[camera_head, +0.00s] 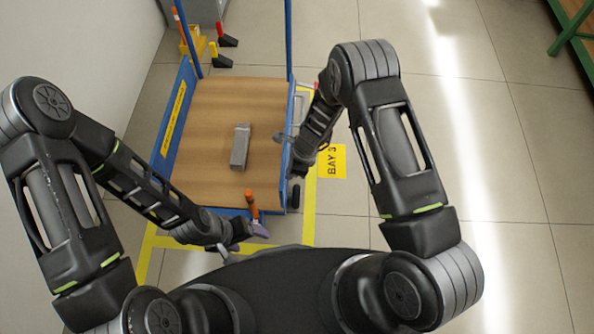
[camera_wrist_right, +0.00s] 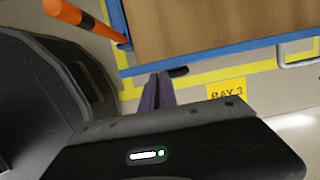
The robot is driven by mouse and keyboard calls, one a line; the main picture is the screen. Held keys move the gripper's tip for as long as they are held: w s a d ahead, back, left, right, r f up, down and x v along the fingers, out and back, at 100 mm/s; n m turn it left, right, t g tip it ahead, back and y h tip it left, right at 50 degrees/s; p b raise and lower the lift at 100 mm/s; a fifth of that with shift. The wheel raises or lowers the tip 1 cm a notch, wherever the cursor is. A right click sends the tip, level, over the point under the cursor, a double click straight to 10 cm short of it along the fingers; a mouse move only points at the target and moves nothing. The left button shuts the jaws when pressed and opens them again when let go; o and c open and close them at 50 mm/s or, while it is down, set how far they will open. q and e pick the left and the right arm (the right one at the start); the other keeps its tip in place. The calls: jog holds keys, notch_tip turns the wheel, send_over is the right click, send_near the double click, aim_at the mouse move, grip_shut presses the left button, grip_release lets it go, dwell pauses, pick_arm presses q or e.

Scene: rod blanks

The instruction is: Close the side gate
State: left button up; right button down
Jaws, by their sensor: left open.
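A cart with a wooden deck (camera_head: 205,110) and blue frame stands in front of me. A blue side panel with a yellow label (camera_head: 172,120) runs along its left side. A blue edge runs along the right side, partly behind my right arm; a grey metal handle (camera_wrist_right: 298,60) shows beside it in the right wrist view. I cannot tell for certain which part is the side gate. My right gripper (camera_head: 298,167) is beside the cart's right edge, its fingers (camera_wrist_right: 158,93) together and apparently empty. My left gripper (camera_head: 243,240) is open and empty near the front edge.
A grey block (camera_head: 240,147) lies on the deck. An orange-and-black post (camera_head: 252,205) stands at the front edge. Blue uprights rise at the back. Yellow floor lines and a BAY 3 sign (camera_head: 331,161) lie around the cart.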

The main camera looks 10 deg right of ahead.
pick_arm(q)
jog(key=shift+d, duration=0.1)
pick_arm(e)
jog(key=shift+w+a+r, duration=0.1)
jog(key=shift+a+r, duration=0.05)
jog(key=shift+a, duration=0.95)
jog(key=d, duration=0.5)
pick_arm(q)
jog(key=shift+s+d+r+p, duration=0.15)
jog(key=shift+s+r+p, duration=0.15)
jog(key=shift+r+p, duration=0.3)
jog(key=shift+s+d+r+p, duration=0.15)
jog(key=shift+s+r+p, duration=0.15)
jog(key=shift+r+p, duration=0.25)
pick_arm(e)
notch_tip(320, 180, up, 9)
jog(key=a, duration=0.2)
jog(key=shift+a, duration=0.15)
